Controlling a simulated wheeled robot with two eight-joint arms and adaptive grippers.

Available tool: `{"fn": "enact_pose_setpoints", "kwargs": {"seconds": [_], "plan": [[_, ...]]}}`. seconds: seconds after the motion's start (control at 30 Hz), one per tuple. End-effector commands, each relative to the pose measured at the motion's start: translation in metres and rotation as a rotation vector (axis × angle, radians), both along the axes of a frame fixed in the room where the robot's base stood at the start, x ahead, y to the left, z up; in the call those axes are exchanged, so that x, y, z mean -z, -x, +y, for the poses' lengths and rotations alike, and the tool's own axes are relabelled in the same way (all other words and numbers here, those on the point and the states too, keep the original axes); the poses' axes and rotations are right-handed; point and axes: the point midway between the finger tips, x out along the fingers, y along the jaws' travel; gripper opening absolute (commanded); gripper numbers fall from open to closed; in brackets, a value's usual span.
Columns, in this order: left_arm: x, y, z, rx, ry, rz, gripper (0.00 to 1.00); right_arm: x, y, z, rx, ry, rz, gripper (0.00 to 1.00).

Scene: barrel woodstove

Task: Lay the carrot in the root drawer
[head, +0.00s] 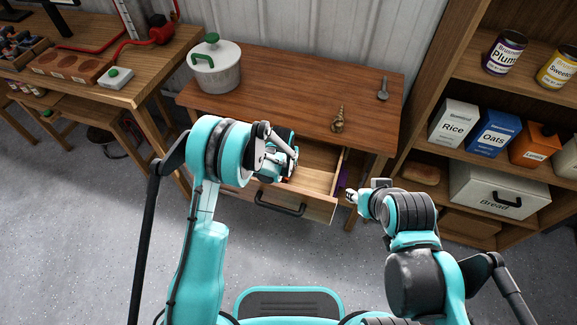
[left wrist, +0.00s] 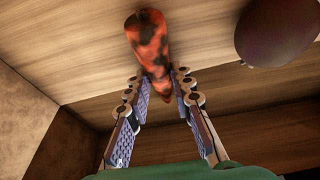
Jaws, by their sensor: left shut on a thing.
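The root drawer (head: 316,178) is pulled open under the brown table, its inside pale wood. My left gripper (head: 290,164) is over and partly inside the drawer's left part. In the left wrist view its fingers (left wrist: 163,105) are closed around the narrow end of the carrot (left wrist: 148,42), which is orange with dark blotches. The carrot is close to the drawer's wooden boards; I cannot tell whether it touches them. In the head view the carrot is mostly hidden by my gripper. My right gripper (head: 352,196) is right of the drawer, too small to read.
A dark purple round thing (left wrist: 280,30) lies in the drawer near the carrot. The table (head: 300,85) carries a white pot (head: 215,70), a knobbly tan thing (head: 338,120) and a grey utensil (head: 383,89). Shelves with boxes, cans and a bread bin (head: 500,190) stand at right.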

Motion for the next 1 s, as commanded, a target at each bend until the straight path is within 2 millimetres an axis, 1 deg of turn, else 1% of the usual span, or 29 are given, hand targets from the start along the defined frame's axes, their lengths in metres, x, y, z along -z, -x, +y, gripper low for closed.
{"fn": "enact_pose_setpoints", "kwargs": {"seconds": [0.1,0.23,0.27,0.3,0.33,0.6,0.7,0.77,0.87,1.0], "plan": [[-0.001,0.0,0.0,0.0,0.0,0.0,0.0,-0.001,0.0,0.0,0.0,0.0,0.0,0.4],[0.002,0.0,0.0,0.0,0.0,0.0,0.0,-0.001,0.0,0.0,0.0,0.0,0.0,0.4],[0.002,0.0,0.0,0.0,0.0,0.0,0.3,-0.001,0.0,0.0,0.0,0.0,0.0,0.4],[0.002,0.0,0.0,0.0,0.0,0.0,0.41,-0.001,0.0,0.0,0.0,0.0,0.0,0.4],[0.002,0.0,0.0,0.0,0.0,0.0,0.43,-0.001,0.0,0.0,0.0,0.0,0.0,0.4],[0.001,0.0,0.0,0.0,0.0,0.0,0.43,-0.001,0.0,0.0,0.0,0.0,0.0,0.4],[-0.004,0.0,0.0,0.0,0.0,0.0,0.43,-0.002,0.0,0.0,0.0,0.0,0.0,0.4],[-0.012,0.002,0.001,0.0,0.0,0.0,0.43,-0.006,0.0,0.0,0.0,0.0,0.0,0.4],[-0.031,0.008,0.002,0.0,0.0,0.0,0.43,-0.015,0.0,0.0,0.0,0.0,0.0,0.4],[-0.063,0.017,0.006,0.0,0.0,0.0,0.43,-0.028,0.0,0.0,0.0,0.0,0.0,0.4]]}}
